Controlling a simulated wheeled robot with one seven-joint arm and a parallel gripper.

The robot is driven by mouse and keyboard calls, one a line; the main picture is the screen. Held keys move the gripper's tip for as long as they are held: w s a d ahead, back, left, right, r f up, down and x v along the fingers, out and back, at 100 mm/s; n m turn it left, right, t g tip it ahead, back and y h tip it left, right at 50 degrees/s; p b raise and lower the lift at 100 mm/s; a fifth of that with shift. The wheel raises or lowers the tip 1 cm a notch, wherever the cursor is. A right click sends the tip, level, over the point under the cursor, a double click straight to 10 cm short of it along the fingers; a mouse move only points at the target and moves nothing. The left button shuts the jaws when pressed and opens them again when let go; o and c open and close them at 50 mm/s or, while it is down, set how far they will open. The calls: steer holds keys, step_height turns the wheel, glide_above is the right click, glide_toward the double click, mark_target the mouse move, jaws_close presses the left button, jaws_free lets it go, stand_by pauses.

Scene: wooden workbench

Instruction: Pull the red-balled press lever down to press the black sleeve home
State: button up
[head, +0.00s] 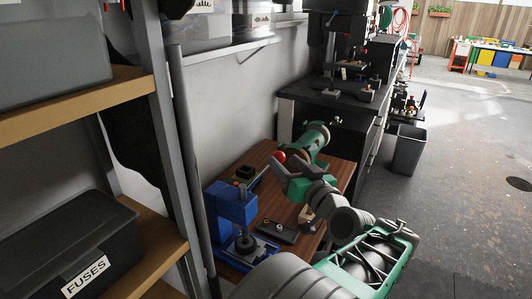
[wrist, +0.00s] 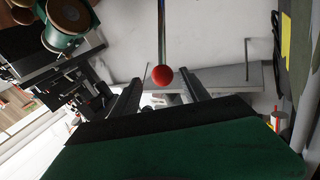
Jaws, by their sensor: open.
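The blue press (head: 230,207) stands on the wooden workbench (head: 286,216). Its thin lever slants up to a red ball (head: 281,156) at the end. A dark round part (head: 245,243) sits low under the press head; I cannot tell the black sleeve apart there. My gripper (head: 285,164) is open at the red ball. In the wrist view the red ball (wrist: 162,75) appears between the two fingertips (wrist: 160,80), with space on both sides. The lever rod runs up from the ball in that view. I see no contact with the fingers.
A green round machine (head: 315,138) stands at the back of the bench, close behind my gripper. A small dark box with a button (head: 244,174) and a grey plate (head: 277,232) lie near the press. A grey shelf post (head: 188,160) stands at left.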

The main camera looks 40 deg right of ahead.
steer(key=p, duration=0.1)
glide_above(261, 176)
steer(key=s+d, duration=0.1)
steer(key=d, duration=0.2)
steer(key=shift+s+d+r, duration=0.1)
steer(key=shift+s, duration=0.05)
jaws_close()
stand_by(1.0)
